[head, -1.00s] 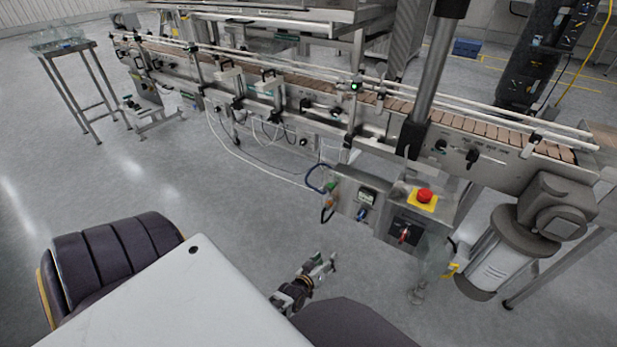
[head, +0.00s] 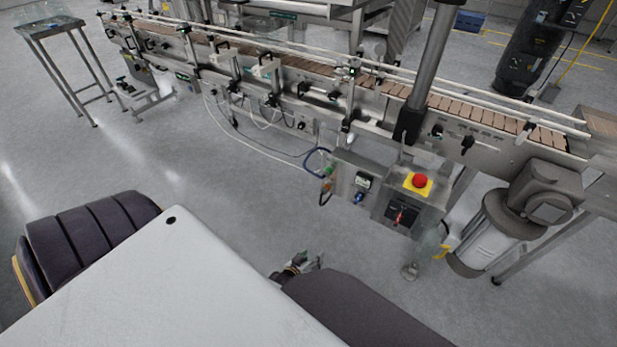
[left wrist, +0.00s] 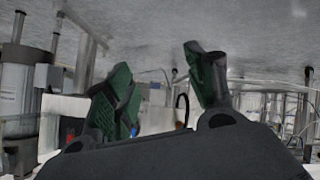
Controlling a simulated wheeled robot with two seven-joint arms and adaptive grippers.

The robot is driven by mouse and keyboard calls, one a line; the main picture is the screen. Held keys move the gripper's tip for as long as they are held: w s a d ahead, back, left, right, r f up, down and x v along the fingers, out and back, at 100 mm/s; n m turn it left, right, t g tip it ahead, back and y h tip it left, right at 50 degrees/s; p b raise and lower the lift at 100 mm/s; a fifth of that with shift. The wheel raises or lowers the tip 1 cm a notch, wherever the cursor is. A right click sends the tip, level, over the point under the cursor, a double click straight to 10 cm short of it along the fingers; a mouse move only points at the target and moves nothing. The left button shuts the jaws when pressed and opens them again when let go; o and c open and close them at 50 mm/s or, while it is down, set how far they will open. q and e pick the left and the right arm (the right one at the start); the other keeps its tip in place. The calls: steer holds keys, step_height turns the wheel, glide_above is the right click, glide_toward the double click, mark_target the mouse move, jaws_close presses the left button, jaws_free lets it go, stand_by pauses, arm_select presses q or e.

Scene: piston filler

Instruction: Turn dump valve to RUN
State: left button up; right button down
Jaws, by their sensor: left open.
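I cannot make out a dump valve or a RUN label in either view. A control box (head: 379,212) hangs on the near side of the conveyor. It carries a red emergency-stop button on a yellow plate (head: 419,182) and a red-handled rotary switch (head: 400,216). My left gripper (head: 312,261) is low over the floor, left of and nearer than the box, and touches nothing. In the left wrist view its two green-padded fingers (left wrist: 160,88) are spread apart with nothing between them. My right gripper does not show.
The long conveyor (head: 300,85) crosses the view. A grey motor (head: 490,232) stands right of the box. A small steel table (head: 62,25) stands at the far left. Hoses and cables (head: 245,150) hang under the conveyor. The floor (head: 190,160) before it is clear.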

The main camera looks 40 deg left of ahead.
arm_select(q)
steer(key=shift+s+f, duration=0.1)
steer(key=shift+s, duration=0.05)
steer(key=shift+f, duration=0.1)
steer(key=shift+c, duration=0.2)
